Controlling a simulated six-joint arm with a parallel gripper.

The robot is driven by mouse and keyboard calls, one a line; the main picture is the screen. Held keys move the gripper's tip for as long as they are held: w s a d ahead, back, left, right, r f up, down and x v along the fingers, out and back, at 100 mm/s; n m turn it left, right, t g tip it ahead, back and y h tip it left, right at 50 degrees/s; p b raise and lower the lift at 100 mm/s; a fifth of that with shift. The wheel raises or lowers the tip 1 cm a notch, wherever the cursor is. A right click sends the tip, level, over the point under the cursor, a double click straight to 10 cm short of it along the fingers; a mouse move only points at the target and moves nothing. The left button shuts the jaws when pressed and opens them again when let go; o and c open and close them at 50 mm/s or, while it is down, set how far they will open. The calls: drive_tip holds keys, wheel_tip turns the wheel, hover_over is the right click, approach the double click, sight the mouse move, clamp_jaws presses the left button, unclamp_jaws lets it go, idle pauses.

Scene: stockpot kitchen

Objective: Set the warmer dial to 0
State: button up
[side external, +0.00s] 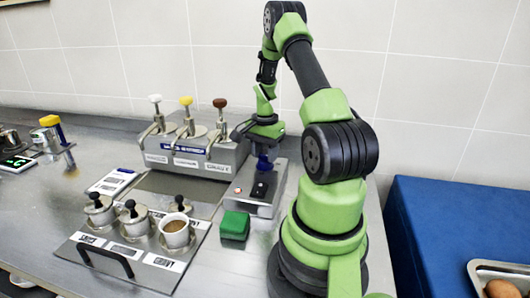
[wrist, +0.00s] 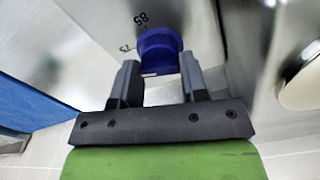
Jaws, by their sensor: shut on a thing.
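The blue warmer dial (wrist: 160,45) sits on the grey metal face of the warmer (side external: 265,208). In the side external view the dial (side external: 263,165) shows just below my gripper (side external: 263,154). In the wrist view the two dark fingers of my gripper (wrist: 160,66) are on either side of the dial, shut on it. Printed numbers that look like 85 and 75 show beside the dial. The 0 mark is not visible. A small pale mark shows on the dial's near edge; I cannot tell the exact setting.
A grey dispenser (side external: 195,155) with white, yellow and brown-topped levers stands left of the warmer. A green block (side external: 235,226) sits in front of it. Lidded metal pots (side external: 99,212) stand on a rack further left. A blue surface (side external: 440,225) lies at right.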

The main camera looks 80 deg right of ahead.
sight(265, 155)
drive_tip(key=n, duration=0.5)
drive_tip(key=shift+n, duration=0.3)
drive_tip(key=n, duration=1)
drive_tip(key=shift+n, duration=0.4)
drive_tip(key=n, duration=0.5)
drive_tip(key=o, duration=0.9)
drive_tip(key=shift+o, duration=0.2)
wheel_tip(265, 155, up, 10)
